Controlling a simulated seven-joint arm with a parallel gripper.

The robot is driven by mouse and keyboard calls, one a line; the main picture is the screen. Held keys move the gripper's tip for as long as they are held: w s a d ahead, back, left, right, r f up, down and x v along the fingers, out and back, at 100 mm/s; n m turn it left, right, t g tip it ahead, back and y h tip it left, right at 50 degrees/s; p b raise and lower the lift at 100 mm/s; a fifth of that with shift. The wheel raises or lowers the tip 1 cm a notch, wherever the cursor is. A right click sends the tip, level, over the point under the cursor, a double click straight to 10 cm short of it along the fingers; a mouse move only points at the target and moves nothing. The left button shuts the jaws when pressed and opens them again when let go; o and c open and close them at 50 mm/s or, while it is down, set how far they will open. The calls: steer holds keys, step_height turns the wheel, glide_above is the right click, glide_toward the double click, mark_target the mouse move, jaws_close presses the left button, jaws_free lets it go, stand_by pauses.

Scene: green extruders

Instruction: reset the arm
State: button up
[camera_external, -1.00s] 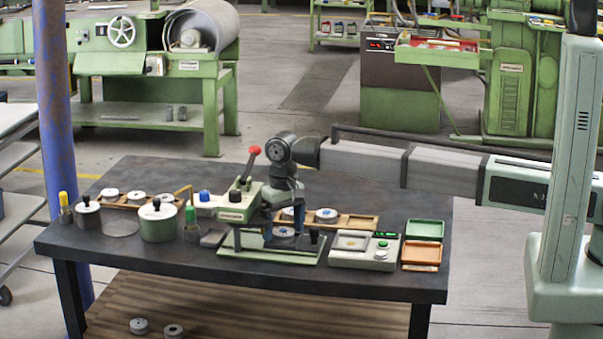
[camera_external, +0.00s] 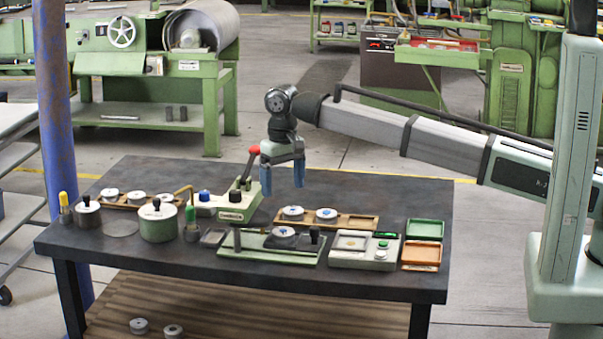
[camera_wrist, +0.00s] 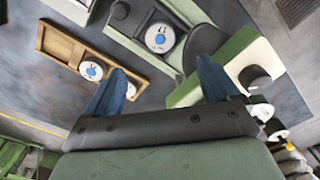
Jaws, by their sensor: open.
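My gripper (camera_external: 283,176) is open and empty, with blue fingers pointing down above the dark table (camera_external: 130,262). It hangs over the area between the green press with the red-knobbed lever (camera_external: 238,204) and the wooden tray (camera_external: 360,221). In the wrist view the two blue fingers (camera_wrist: 163,92) are spread apart. Beyond them a grey disc with a blue centre (camera_wrist: 160,37) sits on the green fixture. Another such disc (camera_wrist: 92,70) lies in the wooden tray (camera_wrist: 58,45) at left. Nothing is between the fingers.
A scale-like box (camera_external: 364,252), a green tray (camera_external: 425,229) and an orange tray (camera_external: 421,255) are at the right. A blue post (camera_external: 55,120) stands left. The space above the table is clear.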

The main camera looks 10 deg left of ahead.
steer(key=shift+r, duration=1.1)
steer(key=shift+w, duration=0.1)
